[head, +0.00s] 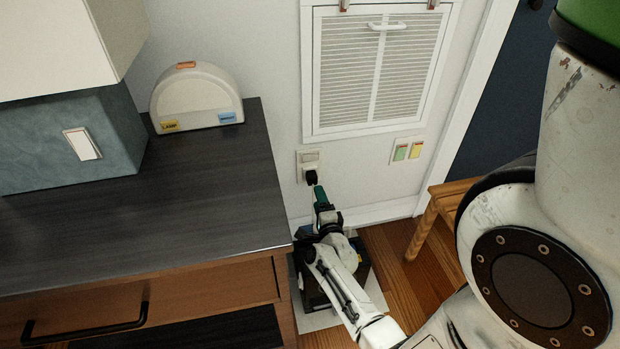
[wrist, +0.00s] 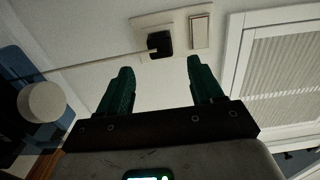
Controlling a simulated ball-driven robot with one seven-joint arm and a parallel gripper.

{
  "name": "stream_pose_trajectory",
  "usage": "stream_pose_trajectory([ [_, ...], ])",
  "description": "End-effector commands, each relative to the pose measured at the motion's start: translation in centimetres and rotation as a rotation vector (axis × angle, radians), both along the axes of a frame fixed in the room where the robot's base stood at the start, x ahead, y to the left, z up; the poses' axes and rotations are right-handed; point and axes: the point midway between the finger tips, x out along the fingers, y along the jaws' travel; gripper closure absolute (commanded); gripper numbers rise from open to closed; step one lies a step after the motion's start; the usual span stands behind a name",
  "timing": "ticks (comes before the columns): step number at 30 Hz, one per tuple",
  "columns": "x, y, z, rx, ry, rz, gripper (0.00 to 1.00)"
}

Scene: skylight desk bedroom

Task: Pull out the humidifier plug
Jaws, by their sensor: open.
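The black plug (head: 311,177) sits in the wall socket plate (head: 309,158), below the vent. In the wrist view the plug (wrist: 159,44) is in the left part of the socket plate (wrist: 148,22), and a pale cable (wrist: 95,62) runs from it to the left. My gripper (head: 317,190) is just below and in front of the plug. In the wrist view my gripper (wrist: 160,68) is open, with nothing between its green fingers. The plug appears beyond the fingertips, roughly between them. I cannot tell the remaining gap.
A dark desk (head: 200,210) stands left of my arm. A wooden stool (head: 427,215) stands right of my arm. A dark box (head: 361,261) is beneath my arm.

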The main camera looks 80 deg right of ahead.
Motion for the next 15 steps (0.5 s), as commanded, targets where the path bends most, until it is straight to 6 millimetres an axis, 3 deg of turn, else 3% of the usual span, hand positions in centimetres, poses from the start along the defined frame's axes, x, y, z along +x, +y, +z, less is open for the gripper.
stream_pose_trajectory([
  [15, 2.7, -5.2, -0.2, -0.002, -0.001, 0.000, 0.34],
])
